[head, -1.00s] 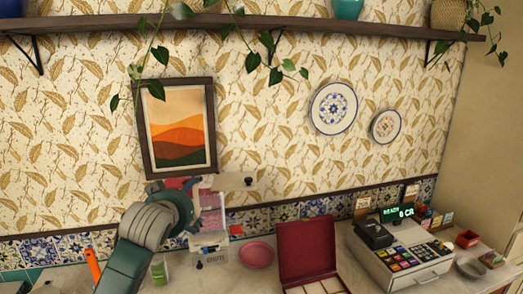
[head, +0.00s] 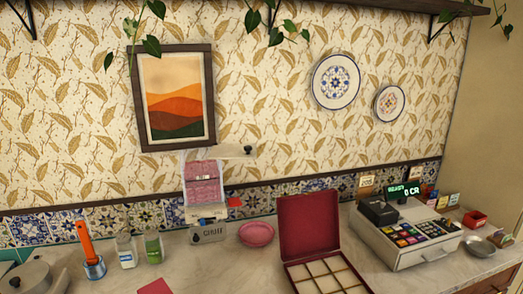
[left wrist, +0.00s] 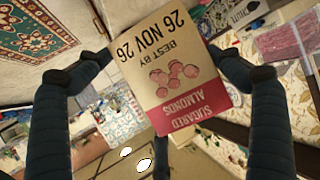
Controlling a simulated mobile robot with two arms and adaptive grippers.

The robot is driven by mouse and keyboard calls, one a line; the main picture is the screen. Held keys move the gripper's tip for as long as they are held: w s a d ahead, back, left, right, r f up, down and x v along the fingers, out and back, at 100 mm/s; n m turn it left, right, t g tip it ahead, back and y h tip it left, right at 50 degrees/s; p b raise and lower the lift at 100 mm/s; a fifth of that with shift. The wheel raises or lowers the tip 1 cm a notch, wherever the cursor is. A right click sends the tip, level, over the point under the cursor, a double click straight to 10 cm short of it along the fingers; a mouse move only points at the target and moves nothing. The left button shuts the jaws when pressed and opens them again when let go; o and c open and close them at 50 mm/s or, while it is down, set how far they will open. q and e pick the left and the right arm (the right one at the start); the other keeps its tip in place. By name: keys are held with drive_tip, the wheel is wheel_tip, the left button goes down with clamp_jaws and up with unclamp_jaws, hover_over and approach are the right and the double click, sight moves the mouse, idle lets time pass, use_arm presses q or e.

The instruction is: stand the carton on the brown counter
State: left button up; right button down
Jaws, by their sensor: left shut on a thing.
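The carton (left wrist: 172,85) is a tan and red box marked "SUGARED ALMONDS", with "BEST BY 26 NOV 26" on it. It shows in the left wrist view with its print upside down and slightly tilted. My left gripper (left wrist: 160,62) is shut on it, with dark blue fingers on both sides and one below. Neither gripper shows in the head view. I cannot pick out the brown counter with certainty in either view.
In the head view a pale marble worktop (head: 220,268) holds an open red box (head: 308,230), a cash register (head: 410,240), a pink bowl (head: 256,234), small jars (head: 153,248) and a kettle (head: 35,278). A red flat thing (head: 155,287) is at the bottom edge.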

use_arm(q)
drive_tip(key=shift+m+g+h, duration=0.6)
drive_tip(key=shift+m+g, duration=0.1)
drive_tip(key=shift+m, duration=0.1)
drive_tip(key=s, duration=0.2)
drive_tip(key=s+d+b, duration=0.1)
drive_tip(key=s, duration=0.2)
drive_tip(key=shift+s, duration=0.1)
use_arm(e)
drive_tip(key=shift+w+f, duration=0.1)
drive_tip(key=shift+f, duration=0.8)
